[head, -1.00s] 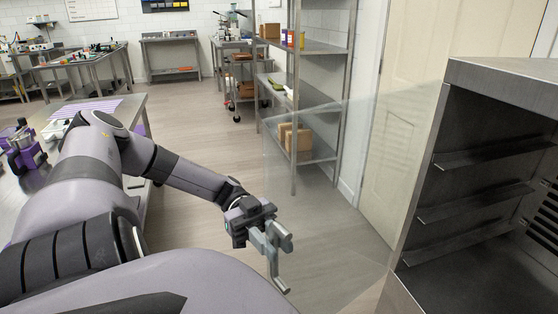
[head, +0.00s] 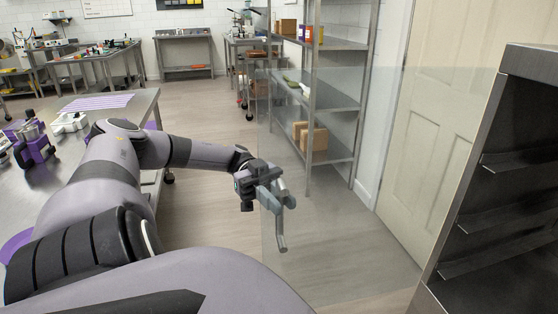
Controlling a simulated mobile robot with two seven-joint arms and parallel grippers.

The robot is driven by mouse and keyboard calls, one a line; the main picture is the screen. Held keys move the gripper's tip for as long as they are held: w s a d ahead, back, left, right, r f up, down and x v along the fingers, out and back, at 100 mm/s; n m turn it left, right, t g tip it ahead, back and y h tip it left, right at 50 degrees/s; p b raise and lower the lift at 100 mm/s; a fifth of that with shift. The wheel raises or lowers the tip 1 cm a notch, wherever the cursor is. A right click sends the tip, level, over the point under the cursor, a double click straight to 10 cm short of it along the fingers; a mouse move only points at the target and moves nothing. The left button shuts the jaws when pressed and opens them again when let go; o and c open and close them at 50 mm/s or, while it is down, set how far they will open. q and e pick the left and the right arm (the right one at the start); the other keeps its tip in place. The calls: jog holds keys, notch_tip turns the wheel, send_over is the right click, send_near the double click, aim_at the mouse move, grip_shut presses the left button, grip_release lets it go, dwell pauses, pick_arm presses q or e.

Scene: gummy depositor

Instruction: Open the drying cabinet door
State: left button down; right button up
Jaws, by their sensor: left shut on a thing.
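The drying cabinet (head: 478,165) is a grey metal box with inner ledges at the right edge of the head view. Its front is uncovered on the side that I see. Its clear glass door (head: 340,240) stands swung out to the left of the cabinet, and the floor and shelves show through it. My left gripper (head: 274,196) is shut on the grey door handle (head: 281,236) near the door's free edge. The fingers hide the handle's upper part. My right gripper is not in view.
A metal shelf rack (head: 311,120) with boxes stands behind the glass. A beige panelled door (head: 440,130) is behind the cabinet. A steel table (head: 95,150) stands left, beyond my arm. Open floor (head: 205,225) lies left of the glass door.

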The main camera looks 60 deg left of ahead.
pick_arm(q)
jog(key=shift+w+a+b, duration=0.55)
jog(key=shift+w+a, duration=0.05)
jog(key=shift+a, duration=0.35)
jog(key=c, duration=1.1)
grip_release()
jog(key=shift+w, duration=0.1)
jog(key=shift+d, duration=0.1)
notch_tip(320, 180, up, 20)
jog(key=shift+r+p, duration=0.1)
jog(key=shift+p, duration=0.85)
